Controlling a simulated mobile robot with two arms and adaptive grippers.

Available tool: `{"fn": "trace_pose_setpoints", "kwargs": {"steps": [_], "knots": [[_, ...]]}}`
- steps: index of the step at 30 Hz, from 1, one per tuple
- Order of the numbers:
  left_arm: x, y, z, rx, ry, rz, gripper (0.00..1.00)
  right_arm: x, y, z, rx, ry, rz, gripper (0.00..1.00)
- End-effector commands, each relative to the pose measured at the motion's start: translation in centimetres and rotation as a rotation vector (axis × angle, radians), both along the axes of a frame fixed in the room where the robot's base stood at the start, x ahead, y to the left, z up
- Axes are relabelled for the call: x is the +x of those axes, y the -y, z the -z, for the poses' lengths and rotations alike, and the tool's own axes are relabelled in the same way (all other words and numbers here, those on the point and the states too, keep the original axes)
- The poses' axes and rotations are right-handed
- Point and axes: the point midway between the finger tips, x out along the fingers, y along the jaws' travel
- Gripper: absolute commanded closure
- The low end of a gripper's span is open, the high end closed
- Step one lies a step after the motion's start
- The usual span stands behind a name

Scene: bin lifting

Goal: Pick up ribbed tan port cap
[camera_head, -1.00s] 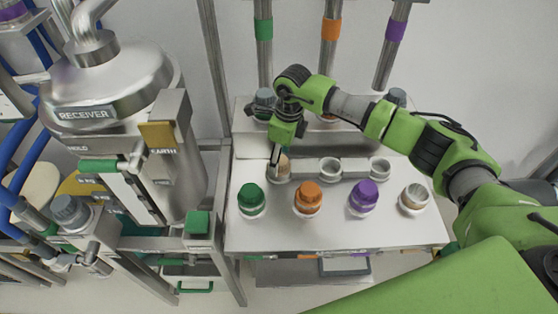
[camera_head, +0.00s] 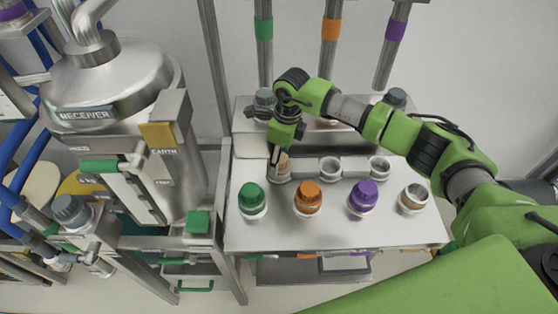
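A tan cap (camera_head: 284,165) sits at the left position of a row of round holders on the white table. My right gripper (camera_head: 278,160) comes down over it from above, its fingers at the cap. The fingers partly hide the cap, and I cannot tell whether they grip it or only stand around it. My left gripper is not in view.
Green (camera_head: 252,198), orange (camera_head: 307,197) and purple (camera_head: 362,196) caps stand in the front row. Two empty grey rings (camera_head: 330,168) (camera_head: 380,168) are right of the tan cap. A raised shelf with grey caps (camera_head: 396,98) is behind. The steel receiver (camera_head: 110,85) stands at left.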

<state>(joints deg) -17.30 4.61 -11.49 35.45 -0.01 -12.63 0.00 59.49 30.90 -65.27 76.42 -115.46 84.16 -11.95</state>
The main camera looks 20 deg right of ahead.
Motion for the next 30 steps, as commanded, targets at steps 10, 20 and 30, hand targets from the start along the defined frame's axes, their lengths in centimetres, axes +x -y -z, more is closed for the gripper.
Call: {"fn": "trace_pose_setpoints", "kwargs": {"steps": [10, 20, 30], "knots": [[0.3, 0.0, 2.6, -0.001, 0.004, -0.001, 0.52, -1.1, -2.8, -5.5, 0.001, 0.007, -0.006, 0.80], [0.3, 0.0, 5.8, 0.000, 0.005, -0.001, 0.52, -4.3, -9.6, -10.3, -0.001, 0.003, -0.005, 0.80], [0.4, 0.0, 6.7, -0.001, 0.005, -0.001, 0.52, -5.8, -12.6, -12.1, -0.001, 0.000, 0.000, 0.80]]}}
